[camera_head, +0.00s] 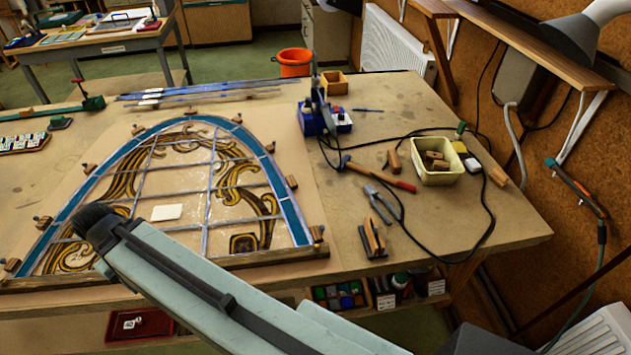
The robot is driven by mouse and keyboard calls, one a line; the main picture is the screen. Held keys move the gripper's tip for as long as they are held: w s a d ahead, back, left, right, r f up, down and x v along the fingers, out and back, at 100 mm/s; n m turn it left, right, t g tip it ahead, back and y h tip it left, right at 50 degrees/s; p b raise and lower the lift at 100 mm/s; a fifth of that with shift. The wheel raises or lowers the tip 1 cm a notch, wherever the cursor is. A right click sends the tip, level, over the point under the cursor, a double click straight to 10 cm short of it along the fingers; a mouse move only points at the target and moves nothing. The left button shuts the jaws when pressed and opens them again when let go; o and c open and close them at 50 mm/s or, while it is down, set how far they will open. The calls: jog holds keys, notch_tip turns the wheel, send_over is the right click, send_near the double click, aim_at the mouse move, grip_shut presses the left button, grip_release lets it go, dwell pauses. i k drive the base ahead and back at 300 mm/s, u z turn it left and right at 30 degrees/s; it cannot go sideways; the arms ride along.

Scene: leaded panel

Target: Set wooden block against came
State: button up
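The leaded panel (183,190), an arch with a blue border and brown scrollwork, lies on the bench. Grey lead came (210,180) runs between its panes. Several small wooden blocks stand around its edge, including one at the right (292,182) and one at the upper left (88,169). A loose wooden block (393,161) lies right of the panel, near the hammer. More wooden pieces (435,158) lie in a cream tub (438,177). My pale arm crosses the panel's lower edge and hides part of it. No gripper fingers show, and I see no block held.
A hammer (380,175), pliers (378,203), a wooden-handled tool (373,238) and a black cable (478,225) lie on the right of the bench (480,242). A blue soldering station (325,120) stands behind. A white piece (167,212) lies on the panel.

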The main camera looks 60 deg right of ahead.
aim_at(293, 184)
jog(key=z, duration=1.4)
jog(key=i, duration=0.35)
jog(key=z, duration=0.3)
